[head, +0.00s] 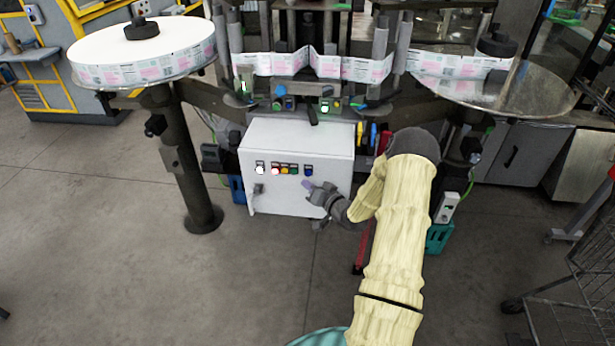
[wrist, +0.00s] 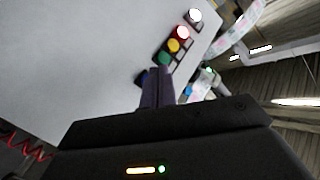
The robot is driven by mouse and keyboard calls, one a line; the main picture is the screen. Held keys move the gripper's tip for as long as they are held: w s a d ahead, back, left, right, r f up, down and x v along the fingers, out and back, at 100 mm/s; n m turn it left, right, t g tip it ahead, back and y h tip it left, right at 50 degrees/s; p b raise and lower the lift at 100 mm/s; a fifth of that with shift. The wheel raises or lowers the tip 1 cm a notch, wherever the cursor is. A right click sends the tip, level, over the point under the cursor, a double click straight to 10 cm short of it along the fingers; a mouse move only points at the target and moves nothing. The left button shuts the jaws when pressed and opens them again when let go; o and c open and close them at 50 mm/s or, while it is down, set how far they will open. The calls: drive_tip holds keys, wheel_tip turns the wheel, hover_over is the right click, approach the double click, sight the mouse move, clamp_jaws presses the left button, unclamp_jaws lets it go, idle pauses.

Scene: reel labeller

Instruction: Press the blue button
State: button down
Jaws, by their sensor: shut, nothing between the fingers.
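The blue button (head: 308,170) is the rightmost in a row on the front of a white control box (head: 255,205). My gripper (head: 308,184) is shut and empty, its fingertips just below and close to the blue button in the head view. In the wrist view the shut fingers (wrist: 157,74) point at the panel. A dark blue edge of the button (wrist: 141,78) shows beside them, the rest hidden behind the fingers. I cannot tell whether the fingertips touch the button.
White, red, yellow and green buttons (wrist: 165,58) continue the row; the green one is closest to my fingers. A dark switch (head: 258,188) sits below the row at the left. A large label reel (head: 140,50) stands at the upper left. Open floor lies in front of the box.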

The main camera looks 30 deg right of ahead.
drive_tip(key=shift+w+d, duration=0.35)
drive_tip(key=shift+w, duration=0.1)
drive_tip(key=shift+w, duration=0.1)
idle(1.0)
drive_tip(key=shift+s, duration=0.2)
drive_tip(key=shift+w, duration=0.1)
idle(0.3)
drive_tip(key=shift+w+d, duration=0.25)
drive_tip(key=shift+w, duration=0.1)
drive_tip(key=shift+w+d+b, duration=0.25)
drive_tip(key=shift+w+b, duration=0.1)
drive_tip(key=shift+b, duration=0.1)
idle(0.8)
drive_tip(key=shift+s, duration=0.1)
drive_tip(key=shift+s+a, duration=0.5)
drive_tip(key=shift+s, duration=0.1)
